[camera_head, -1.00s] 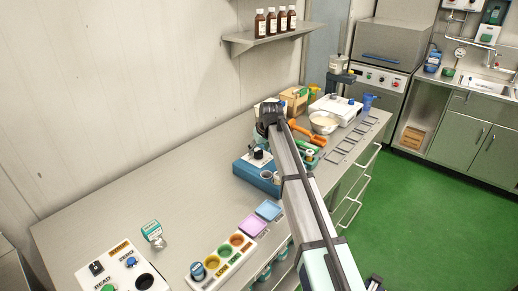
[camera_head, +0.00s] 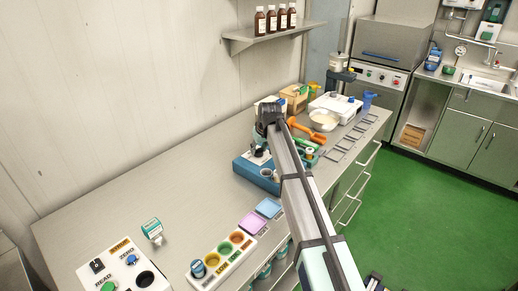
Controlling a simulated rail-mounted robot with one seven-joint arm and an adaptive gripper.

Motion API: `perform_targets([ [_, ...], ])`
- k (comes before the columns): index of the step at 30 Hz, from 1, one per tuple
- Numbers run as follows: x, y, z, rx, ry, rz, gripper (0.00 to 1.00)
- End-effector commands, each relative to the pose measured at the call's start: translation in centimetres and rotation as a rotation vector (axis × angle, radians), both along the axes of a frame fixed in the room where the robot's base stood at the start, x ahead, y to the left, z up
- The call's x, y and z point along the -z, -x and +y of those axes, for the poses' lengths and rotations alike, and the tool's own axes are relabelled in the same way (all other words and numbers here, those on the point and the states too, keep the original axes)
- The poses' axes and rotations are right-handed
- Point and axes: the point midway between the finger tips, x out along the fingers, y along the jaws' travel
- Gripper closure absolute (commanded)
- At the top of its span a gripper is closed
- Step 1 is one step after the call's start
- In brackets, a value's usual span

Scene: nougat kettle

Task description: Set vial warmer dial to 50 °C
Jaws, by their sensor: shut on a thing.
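The vial warmer (camera_head: 252,174) is a blue box with a pale top panel on the bench, left of my arm in the head view. Round wells show at its right end. My arm reaches over the bench, and my gripper (camera_head: 259,149) points down at the warmer's top panel. The gripper is small and dark here. It is shut on the warmer's dial, which is mostly hidden by the fingers. The dial's scale and pointer are too small to read.
A tray with coloured cups (camera_head: 222,256) and a white panel with buttons (camera_head: 124,272) lie in front. A teal-topped stamp-like object (camera_head: 152,230) stands nearby. An orange scoop (camera_head: 308,131) and white bowl (camera_head: 323,120) lie behind. The bench left of the warmer is clear.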

Motion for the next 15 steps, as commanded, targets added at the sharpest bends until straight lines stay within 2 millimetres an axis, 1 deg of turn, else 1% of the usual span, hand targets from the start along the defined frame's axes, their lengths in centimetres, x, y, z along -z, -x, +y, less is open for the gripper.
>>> perform_targets([
  [8, 0.17, 0.09, 0.10, 0.141, 0.001, 0.001, 0.95],
  [15, 0.18, 0.07, 0.25, 0.351, 0.001, 0.001, 0.95],
])
